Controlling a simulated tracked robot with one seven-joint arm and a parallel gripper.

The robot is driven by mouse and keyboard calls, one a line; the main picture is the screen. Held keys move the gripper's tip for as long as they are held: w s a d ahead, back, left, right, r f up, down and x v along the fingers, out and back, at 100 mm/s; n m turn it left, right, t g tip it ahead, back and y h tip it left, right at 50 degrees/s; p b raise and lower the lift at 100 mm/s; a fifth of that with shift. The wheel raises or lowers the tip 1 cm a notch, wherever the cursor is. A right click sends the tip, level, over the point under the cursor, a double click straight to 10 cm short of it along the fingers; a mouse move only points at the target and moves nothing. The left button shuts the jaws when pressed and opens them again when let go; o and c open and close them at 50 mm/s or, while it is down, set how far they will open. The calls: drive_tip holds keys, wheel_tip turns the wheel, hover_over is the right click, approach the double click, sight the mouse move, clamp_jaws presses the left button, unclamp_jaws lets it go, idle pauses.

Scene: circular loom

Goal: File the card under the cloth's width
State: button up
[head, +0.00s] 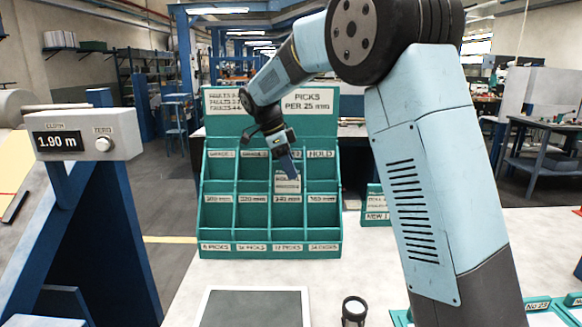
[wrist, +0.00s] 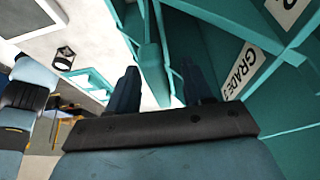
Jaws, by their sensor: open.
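The card (head: 286,183) is a pale card with printed lines, standing in the third column of the teal pigeonhole rack (head: 270,250), in the upper row. My gripper (head: 290,167) is in front of that column, its fingers overlapping the card's upper part in the head view. In the wrist view my gripper (wrist: 162,88) has its fingers apart, with teal rack parts between and beyond them; I cannot make out the card there. The cloth readout (head: 57,141) shows 1.90 m. Middle-row labels are too small to read surely.
A GRADE 3 label (wrist: 240,73) is close to my right finger in the wrist view. A small teal holder (head: 377,212) stands right of the rack. A dark flat panel (head: 252,308) and a small round-topped object (head: 354,308) are on the white table. Rack dividers are close around the fingers.

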drive_tip(key=v, duration=1.3)
drive_tip(key=shift+a+r, duration=0.2)
drive_tip(key=shift+r, duration=0.05)
